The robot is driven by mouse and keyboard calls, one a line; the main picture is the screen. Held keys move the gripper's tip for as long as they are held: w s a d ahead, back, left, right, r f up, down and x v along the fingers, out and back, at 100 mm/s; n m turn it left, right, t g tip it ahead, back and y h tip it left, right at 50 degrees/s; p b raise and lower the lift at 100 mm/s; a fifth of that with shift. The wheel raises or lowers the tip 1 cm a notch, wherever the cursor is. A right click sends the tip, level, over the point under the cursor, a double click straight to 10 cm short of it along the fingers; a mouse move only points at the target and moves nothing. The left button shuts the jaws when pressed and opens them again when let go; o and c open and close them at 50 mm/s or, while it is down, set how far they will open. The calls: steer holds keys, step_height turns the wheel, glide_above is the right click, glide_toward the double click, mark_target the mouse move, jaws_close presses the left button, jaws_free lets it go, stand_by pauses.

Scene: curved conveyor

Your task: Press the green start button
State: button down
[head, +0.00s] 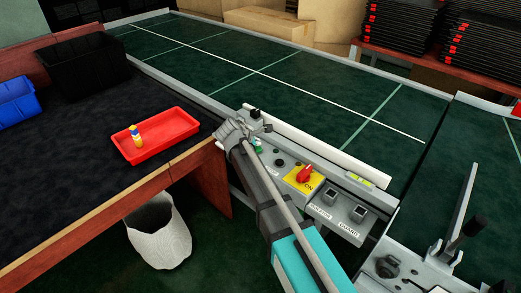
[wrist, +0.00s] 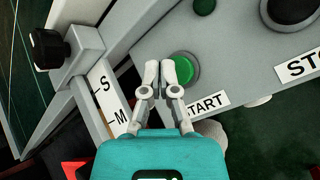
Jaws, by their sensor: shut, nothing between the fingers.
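The green start button (wrist: 184,68) sits on a grey control panel (wrist: 225,45), beside a label (wrist: 208,104) reading "START", partly covered by my gripper. In the wrist view my gripper (wrist: 162,72) is shut and empty, its fingertips over the button's left part. I cannot tell whether they touch it. In the head view my gripper (head: 243,128) is at the panel's left end, with a small green spot of the button (head: 257,142) showing just right of it.
A red switch on a yellow plate (head: 304,179) and dark square buttons are farther right on the panel. A black clamp knob (wrist: 48,50) stands left of my gripper. A red tray (head: 156,135) with a small bottle (head: 136,135) lies on the bench at left.

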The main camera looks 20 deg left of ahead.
mark_target(257, 149)
steer(key=shift+r+p, duration=2.35)
steer(key=shift+r, duration=0.1)
